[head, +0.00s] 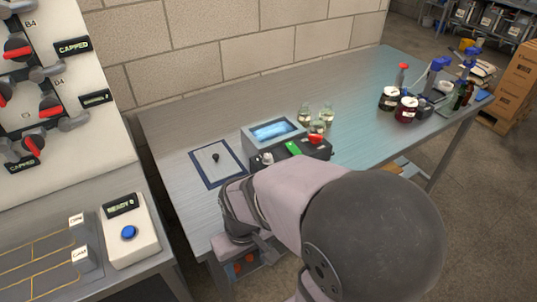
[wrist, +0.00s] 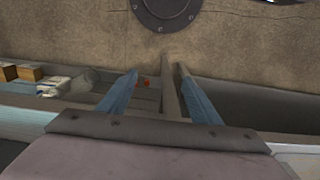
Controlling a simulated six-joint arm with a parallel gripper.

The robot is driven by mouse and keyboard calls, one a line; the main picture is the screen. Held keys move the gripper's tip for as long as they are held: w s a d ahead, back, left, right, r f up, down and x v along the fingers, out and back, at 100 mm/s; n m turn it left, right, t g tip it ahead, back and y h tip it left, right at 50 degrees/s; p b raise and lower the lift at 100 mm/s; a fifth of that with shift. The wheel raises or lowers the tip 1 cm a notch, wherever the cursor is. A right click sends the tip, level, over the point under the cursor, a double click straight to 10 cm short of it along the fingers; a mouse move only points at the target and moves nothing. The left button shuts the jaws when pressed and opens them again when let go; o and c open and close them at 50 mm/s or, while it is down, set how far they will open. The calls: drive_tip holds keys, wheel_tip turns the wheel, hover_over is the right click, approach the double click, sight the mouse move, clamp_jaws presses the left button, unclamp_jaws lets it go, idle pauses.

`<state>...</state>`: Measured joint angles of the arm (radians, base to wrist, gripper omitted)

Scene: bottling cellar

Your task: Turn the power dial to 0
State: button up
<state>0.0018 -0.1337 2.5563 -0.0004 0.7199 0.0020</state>
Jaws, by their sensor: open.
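A grey bench device (head: 285,142) with a lit blue screen (head: 272,131) stands on the steel table, partly hidden by my arm. A pale knob (head: 267,158), which may be the power dial, sits on its front left; its marks are too small to read. A green part (head: 293,148) and a red part (head: 316,139) are to its right. My gripper (wrist: 158,95) shows two blue-grey fingers, spread apart and empty, in the wrist view. It is low near the table's front edge, apart from the device. The wrist view does not show the dial.
A blue-edged mat (head: 217,163) with a small black knob lies left of the device. Small glass jars (head: 318,125) stand behind it. A white box with a blue button (head: 129,233) is at left. The middle right tabletop is clear.

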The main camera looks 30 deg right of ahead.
drive_tip(key=w+d+r+m+p, duration=0.1)
drive_tip(key=w+r, duration=0.1)
drive_tip(key=w+r+m+p, duration=0.2)
drive_tip(key=w+d+r+m+p, duration=0.1)
drive_tip(key=w+r, duration=0.1)
drive_tip(key=shift+d+m+y+p, duration=0.3)
drive_tip(key=shift+y, duration=0.1)
drive_tip(key=c, duration=0.4)
drive_tip(key=shift+o, duration=0.2)
drive_tip(key=m+t+y+p, duration=0.1)
drive_tip(key=m+y+p, duration=0.3)
drive_tip(key=m+p, duration=1.05)
approach(268, 156)
drive_tip(key=m+b, duration=0.2)
drive_tip(key=shift+p+x, duration=1.45)
drive_tip(key=shift+x, duration=2.4)
drive_tip(key=shift+h, duration=0.3)
clamp_jaws()
